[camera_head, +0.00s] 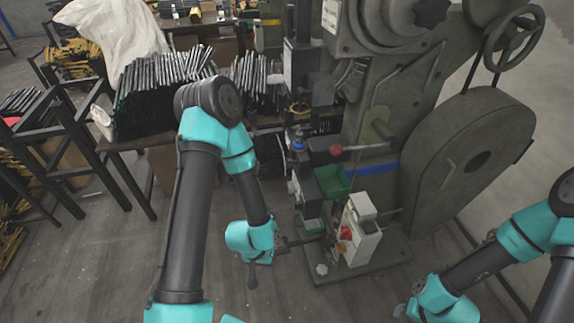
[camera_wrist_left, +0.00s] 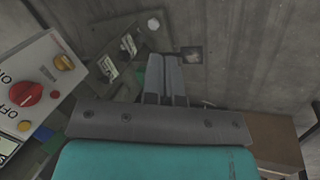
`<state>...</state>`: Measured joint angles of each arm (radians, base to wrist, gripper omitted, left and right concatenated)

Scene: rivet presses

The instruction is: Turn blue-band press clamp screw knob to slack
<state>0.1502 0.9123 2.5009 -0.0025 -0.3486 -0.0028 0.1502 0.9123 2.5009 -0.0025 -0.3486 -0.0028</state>
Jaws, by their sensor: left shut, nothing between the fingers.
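The press with the blue band (camera_head: 374,169) stands right of centre in the head view. A pale star-shaped knob (camera_head: 321,269) sits low at the front of its base; I cannot tell for sure that it is the clamp screw knob. A pale round knob also shows in the left wrist view (camera_wrist_left: 153,24), ahead and left of my fingers. My left gripper (camera_head: 314,239) reaches in from the left, low by the press front, above and apart from that knob. Its fingers (camera_wrist_left: 166,80) are shut and empty. My right arm is at the lower right; its fingers do not show.
A white control box (camera_head: 359,232) with a red knob stands close right of my left gripper; its red OFF/ON knob (camera_wrist_left: 26,94) shows large at left. A green bin (camera_head: 332,181) is above. Racks of dark rods (camera_head: 160,95) stand behind left. The floor in front is clear.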

